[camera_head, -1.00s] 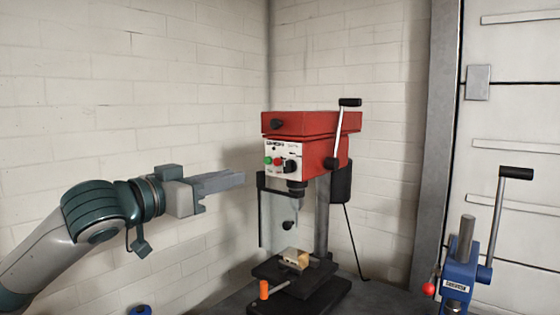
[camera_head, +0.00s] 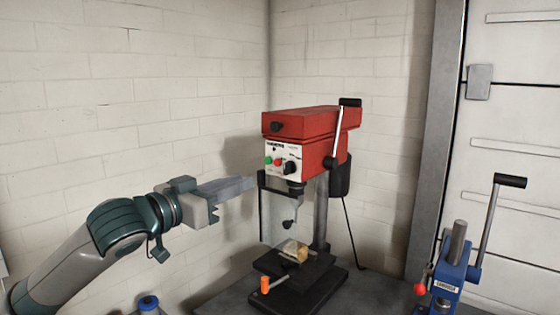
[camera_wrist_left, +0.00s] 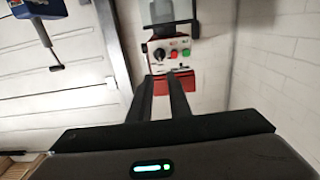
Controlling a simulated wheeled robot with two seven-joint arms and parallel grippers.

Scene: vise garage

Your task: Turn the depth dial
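The red drill press (camera_head: 310,123) stands in the corner. Its white front panel (camera_head: 278,151) carries a round black dial (camera_head: 290,167) beside a red and a green button. The dial also shows, upside down, in the left wrist view (camera_wrist_left: 159,54). I cannot read a label naming it the depth dial. My left gripper (camera_head: 250,184) is left of the press, pointing at it, slightly below dial height and apart from it. In the left wrist view its two fingers (camera_wrist_left: 160,76) are parted with nothing between them. My right gripper is not in view.
A clear guard (camera_head: 272,215) hangs below the press head. A wooden block (camera_head: 293,250) sits on the press table, with an orange handle (camera_head: 265,284) in front. A crank lever (camera_head: 338,133) is on the press's right side. A blue machine (camera_head: 450,262) stands at right.

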